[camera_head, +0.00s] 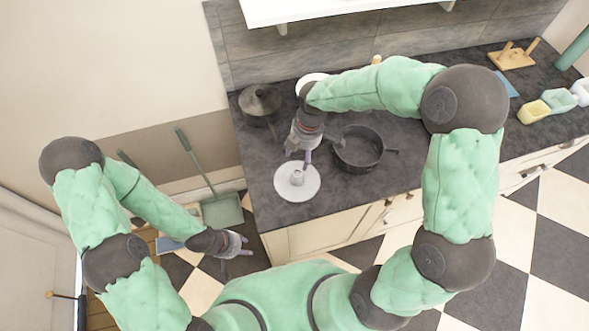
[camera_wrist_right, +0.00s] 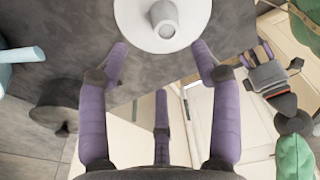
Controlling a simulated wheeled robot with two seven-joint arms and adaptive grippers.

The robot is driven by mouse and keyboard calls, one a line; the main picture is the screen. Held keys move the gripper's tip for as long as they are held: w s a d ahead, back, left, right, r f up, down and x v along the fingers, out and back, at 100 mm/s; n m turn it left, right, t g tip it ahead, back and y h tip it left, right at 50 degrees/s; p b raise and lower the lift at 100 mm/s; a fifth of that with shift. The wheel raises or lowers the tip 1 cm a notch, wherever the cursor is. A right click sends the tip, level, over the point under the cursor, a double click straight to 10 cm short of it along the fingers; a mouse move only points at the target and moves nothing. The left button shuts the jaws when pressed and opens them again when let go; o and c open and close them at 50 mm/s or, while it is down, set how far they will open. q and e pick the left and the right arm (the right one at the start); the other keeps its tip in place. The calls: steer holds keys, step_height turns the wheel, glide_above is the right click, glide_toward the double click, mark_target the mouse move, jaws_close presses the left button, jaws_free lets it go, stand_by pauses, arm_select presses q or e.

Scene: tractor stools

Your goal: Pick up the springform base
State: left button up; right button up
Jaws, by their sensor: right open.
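The springform base (camera_head: 297,183) looks like a flat white disc with a short round knob in its middle. It lies flat on the dark counter (camera_head: 350,195) near its front left corner. In the right wrist view the base (camera_wrist_right: 190,28) is at the top, partly cut off by the frame. My right gripper (camera_head: 299,158) is open and empty, with its fingers just above the base's far side. In the wrist view its purple fingers are spread, apart from the knob. My left gripper (camera_head: 246,250) is empty, away from the counter over the floor, its fingers seemingly apart.
A dark saucepan (camera_head: 358,149) stands close right of the base. A lidded dark pot (camera_head: 261,101) is at the back left, and a white dish (camera_head: 309,82) is partly behind my right arm. Pastel containers (camera_head: 556,100) stand far right. A green dustpan (camera_head: 222,211) is left of the counter.

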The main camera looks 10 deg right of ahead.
mark_target(297, 173)
steer(key=f, duration=0.3)
steer(key=shift+s+a+f, duration=0.25)
steer(key=shift+s+f, duration=0.05)
steer(key=shift+s, duration=0.1)
steer(key=shift+w+f+b, duration=0.15)
steer(key=shift+f+b, duration=0.15)
steer(key=shift+f, duration=0.25)
steer(key=shift+a+f, duration=0.15)
steer(key=shift+f, duration=0.35)
steer(key=f, duration=0.4)
steer(key=shift+s+a+b, duration=0.2)
steer(key=shift+a+b, duration=0.15)
steer(key=c, duration=1.3)
